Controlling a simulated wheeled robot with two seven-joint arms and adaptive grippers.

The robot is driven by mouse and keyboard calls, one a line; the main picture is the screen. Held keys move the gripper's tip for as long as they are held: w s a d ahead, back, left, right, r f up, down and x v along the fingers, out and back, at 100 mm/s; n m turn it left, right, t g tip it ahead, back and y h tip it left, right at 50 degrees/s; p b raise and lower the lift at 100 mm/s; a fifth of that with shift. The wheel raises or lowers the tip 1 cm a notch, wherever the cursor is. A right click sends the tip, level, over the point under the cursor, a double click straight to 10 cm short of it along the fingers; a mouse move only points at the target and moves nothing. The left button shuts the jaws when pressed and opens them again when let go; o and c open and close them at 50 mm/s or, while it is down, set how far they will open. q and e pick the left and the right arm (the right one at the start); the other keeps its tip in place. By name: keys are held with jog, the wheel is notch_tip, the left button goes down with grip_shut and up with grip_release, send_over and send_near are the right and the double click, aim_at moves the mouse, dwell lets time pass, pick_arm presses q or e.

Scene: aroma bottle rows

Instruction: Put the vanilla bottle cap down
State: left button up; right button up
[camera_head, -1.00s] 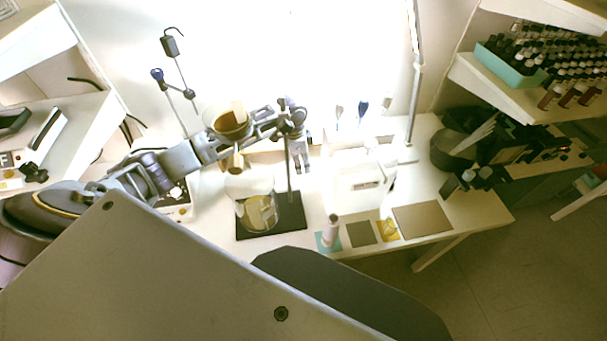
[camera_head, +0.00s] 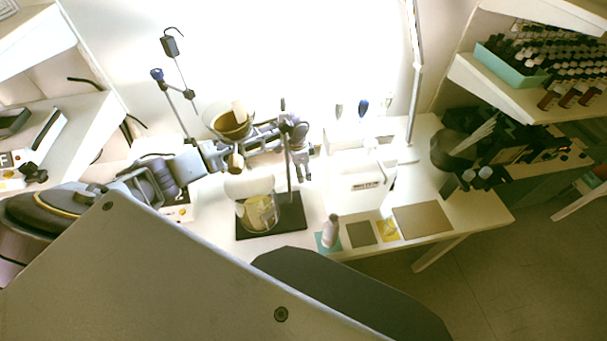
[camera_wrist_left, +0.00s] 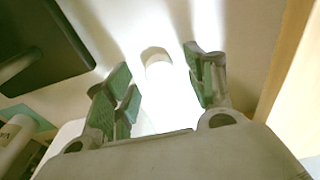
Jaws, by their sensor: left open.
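My left gripper (camera_head: 304,172) hangs over the table, just right of the stand's rod. In the left wrist view its green-padded fingers (camera_wrist_left: 165,85) are spread wide with nothing held between them. A small pale round piece, likely the vanilla bottle cap (camera_wrist_left: 157,57), shows beyond and between the fingertips, apart from both; glare blurs its outline. I cannot make out the cap in the head view. A pale bottle (camera_head: 331,231) stands on a teal mat at the table's front; it also shows in the left wrist view (camera_wrist_left: 13,138). My right gripper is out of view.
A black stand base (camera_head: 294,222) with a glass beaker (camera_head: 257,214) and a funnel (camera_head: 230,122) above is left of the gripper. A white box (camera_head: 358,192) stands to the right. Grey, yellow and brown mats (camera_head: 422,218) line the front right.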

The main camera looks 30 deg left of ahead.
pick_arm(q)
jog(key=shift+f, duration=0.3)
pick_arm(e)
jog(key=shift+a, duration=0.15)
pick_arm(q)
jog(key=shift+c, duration=0.3)
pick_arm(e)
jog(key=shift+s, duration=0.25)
pick_arm(q)
jog(key=c, duration=0.7)
jog(key=shift+c, duration=0.4)
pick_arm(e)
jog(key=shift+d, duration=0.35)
pick_arm(q)
jog(key=shift+r, duration=0.1)
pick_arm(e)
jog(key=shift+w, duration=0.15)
